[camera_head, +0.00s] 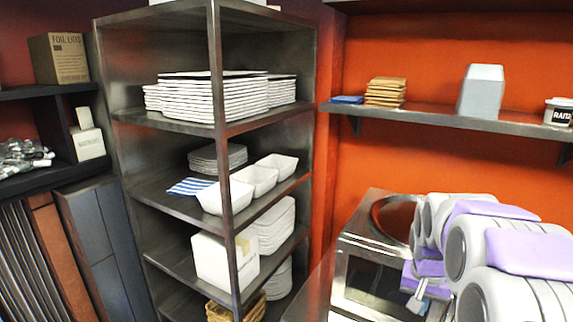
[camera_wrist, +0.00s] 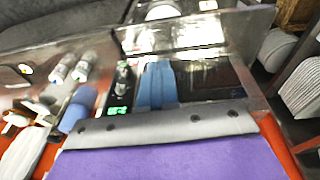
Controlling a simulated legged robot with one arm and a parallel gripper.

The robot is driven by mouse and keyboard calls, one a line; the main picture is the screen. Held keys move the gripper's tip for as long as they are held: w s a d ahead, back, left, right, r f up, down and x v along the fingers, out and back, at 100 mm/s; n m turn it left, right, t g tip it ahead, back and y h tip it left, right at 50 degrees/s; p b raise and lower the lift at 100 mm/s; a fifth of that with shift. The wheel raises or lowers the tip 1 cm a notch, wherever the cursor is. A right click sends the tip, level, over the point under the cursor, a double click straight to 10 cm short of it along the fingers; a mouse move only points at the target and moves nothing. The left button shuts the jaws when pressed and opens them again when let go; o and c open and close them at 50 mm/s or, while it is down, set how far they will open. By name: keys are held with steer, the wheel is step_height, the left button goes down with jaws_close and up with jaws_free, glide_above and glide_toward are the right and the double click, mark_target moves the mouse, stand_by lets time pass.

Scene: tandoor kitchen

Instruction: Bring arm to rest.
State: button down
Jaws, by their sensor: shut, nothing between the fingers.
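My arm shows at the right of the head view as pale grey rounded links with purple pads, folded close together. My gripper (camera_head: 418,299) is small and partly covered by the arm, in front of the steel appliance. Its fingers look shut, with nothing held. Whether it touches the appliance cannot be told.
A steel rack (camera_head: 225,130) holds stacked plates (camera_head: 212,97) and white bowls (camera_head: 254,181). A steel appliance (camera_head: 368,280) with a round opening stands beside my arm. A wall shelf (camera_head: 440,117) runs above it. Several bottles (camera_wrist: 72,70) show left in the wrist view.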

steer(key=s+a+f+n+g+b, duration=0.1)
steer(key=s+a+f, duration=0.3)
steer(key=s, duration=0.6)
steer(key=s+a+f+n+g+y+b, duration=0.1)
steer(key=s+a+f+n+b, duration=0.2)
steer(key=s+a, duration=0.3)
steer(key=s+a+f+n+g+b, duration=0.1)
steer(key=s+a+f+b, duration=0.3)
steer(key=s, duration=1.1)
steer(key=shift+s+a+f+n, duration=0.2)
steer(key=shift+a+f+n, duration=0.2)
steer(key=shift+a+f, duration=0.3)
steer(key=shift+d+f, duration=0.1)
steer(key=shift+d, duration=0.05)
